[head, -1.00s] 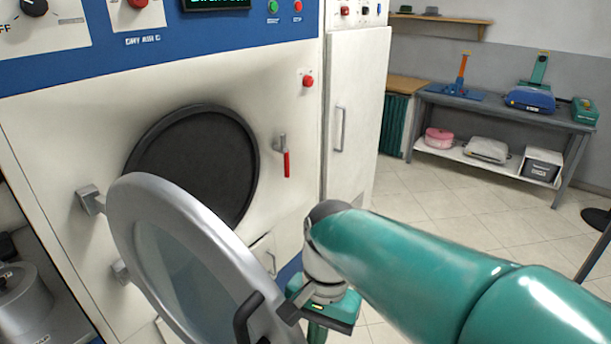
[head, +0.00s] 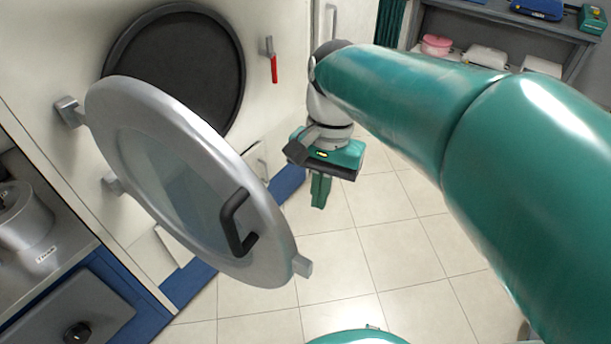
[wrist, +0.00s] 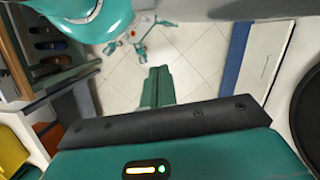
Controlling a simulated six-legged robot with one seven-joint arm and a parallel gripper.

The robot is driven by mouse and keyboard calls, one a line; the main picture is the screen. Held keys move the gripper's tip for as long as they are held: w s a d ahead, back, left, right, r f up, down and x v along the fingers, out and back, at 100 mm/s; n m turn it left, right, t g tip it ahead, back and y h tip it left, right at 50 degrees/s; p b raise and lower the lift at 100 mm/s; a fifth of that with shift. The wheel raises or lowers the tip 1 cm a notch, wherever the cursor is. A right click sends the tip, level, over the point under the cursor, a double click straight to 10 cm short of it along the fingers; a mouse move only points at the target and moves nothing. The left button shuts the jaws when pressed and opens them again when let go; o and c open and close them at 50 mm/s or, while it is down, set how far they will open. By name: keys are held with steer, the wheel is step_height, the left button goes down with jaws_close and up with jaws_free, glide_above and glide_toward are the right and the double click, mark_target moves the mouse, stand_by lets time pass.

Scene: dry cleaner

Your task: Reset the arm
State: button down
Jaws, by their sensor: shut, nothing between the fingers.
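My gripper (head: 319,191) hangs below my teal and grey arm in the head view, to the right of the open round door. It points down over the tiled floor and holds nothing. In the wrist view its green fingers (wrist: 158,88) are together, with bare floor tiles beyond them. My arm reaches in from the right side of the head view and bends down at the wrist.
A round metal door (head: 190,180) with a black handle (head: 236,222) stands swung open left of my gripper. Behind it is a dark round opening (head: 180,65) in the white machine. The tiled floor (head: 400,250) is clear.

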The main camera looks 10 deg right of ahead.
steer(key=a+v, duration=0.1)
steer(key=v, duration=0.3)
steer(key=s+d+f+n+t+h, duration=0.1)
steer(key=s+d+f+n+t, duration=0.3)
steer(key=d+n+t, duration=0.1)
steer(key=n+t, duration=0.1)
steer(key=t, duration=0.1)
steer(key=shift+s+d+n+t+h, duration=0.25)
steer(key=shift+s+n+t+h, duration=0.05)
steer(key=shift+s+n+t, duration=0.1)
